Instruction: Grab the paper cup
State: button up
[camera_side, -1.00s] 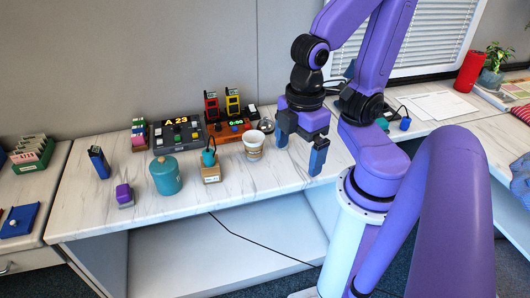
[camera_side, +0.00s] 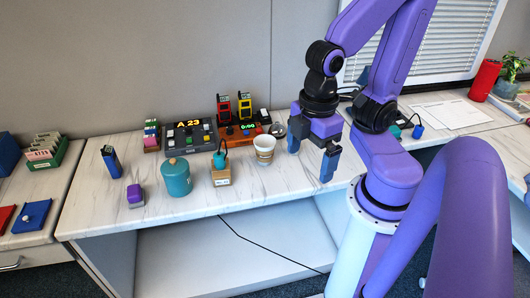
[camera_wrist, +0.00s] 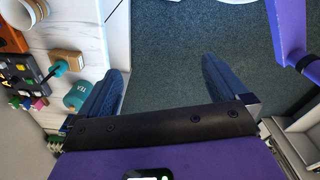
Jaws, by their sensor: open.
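The paper cup (camera_side: 264,149), white with a brown band, stands upright on the marble-topped desk in the side view. In the wrist view, a brown and white round shape at the upper left edge (camera_wrist: 12,38) looks like the cup, partly cut off. My gripper (camera_side: 311,156) is open and empty, its fingers pointing down just right of the cup and apart from it. In the wrist view the two blue fingers (camera_wrist: 160,75) are spread wide, with only dark carpet between them.
Left of the cup stand a small wooden block with a teal top (camera_side: 221,172), a teal lidded jar (camera_side: 175,178) and a purple block (camera_side: 135,196). Behind are a grey button console (camera_side: 188,138) and an orange timer base (camera_side: 240,134). The desk's front edge (camera_side: 240,208) is close.

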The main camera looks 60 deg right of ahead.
jog(key=n+t+h, duration=1)
jog(key=n+h, duration=0.1)
jog(key=n, duration=0.3)
send_near(262, 138)
jog(key=shift+x, duration=3.3)
jog(key=shift+s, duration=0.1)
jog(key=c, duration=0.9)
